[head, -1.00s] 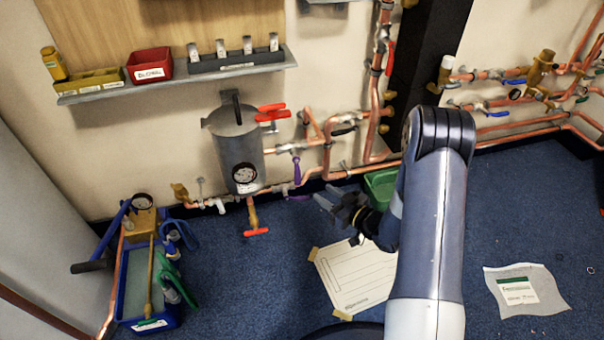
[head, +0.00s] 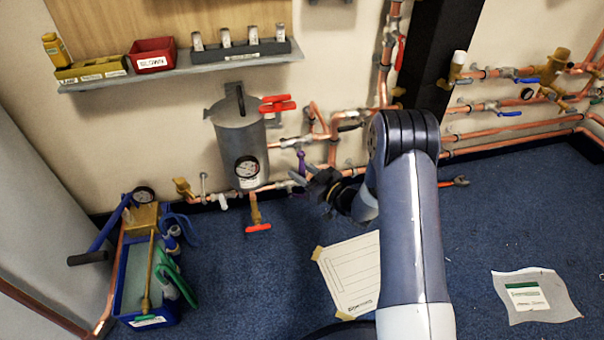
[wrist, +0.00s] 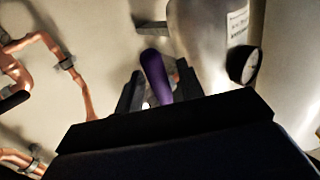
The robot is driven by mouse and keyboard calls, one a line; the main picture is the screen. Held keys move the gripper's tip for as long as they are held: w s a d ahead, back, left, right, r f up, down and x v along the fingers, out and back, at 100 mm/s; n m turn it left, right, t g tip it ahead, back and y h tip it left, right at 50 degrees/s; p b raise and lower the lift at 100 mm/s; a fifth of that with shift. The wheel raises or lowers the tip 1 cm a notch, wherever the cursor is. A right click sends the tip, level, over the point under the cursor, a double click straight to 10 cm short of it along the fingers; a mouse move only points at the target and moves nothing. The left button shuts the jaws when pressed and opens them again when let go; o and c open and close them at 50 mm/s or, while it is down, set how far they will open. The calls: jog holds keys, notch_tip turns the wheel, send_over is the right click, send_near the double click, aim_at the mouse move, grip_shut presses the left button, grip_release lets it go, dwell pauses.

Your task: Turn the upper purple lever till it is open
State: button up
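The upper purple lever (head: 301,161) hangs below a valve on the copper pipe, right of the grey tank (head: 240,145). In the wrist view the purple lever (wrist: 155,76) rises between my two dark fingers, its lower part hidden by the gripper body. My gripper (head: 302,179) is just below and beside the lever in the head view. In the wrist view, my gripper (wrist: 157,88) is open around the lever; I see a gap beside it and cannot tell if a finger touches. The lower purple lever is not clearly seen behind my gripper.
The tank's dial gauge (wrist: 244,65) is close on the right in the wrist view. Copper pipes (wrist: 42,44) run on the left. A red-handled valve (head: 277,104) is above. A paper sheet (head: 352,275) lies on the blue floor, which is mostly open.

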jog(key=shift+c, duration=0.4)
grip_shut()
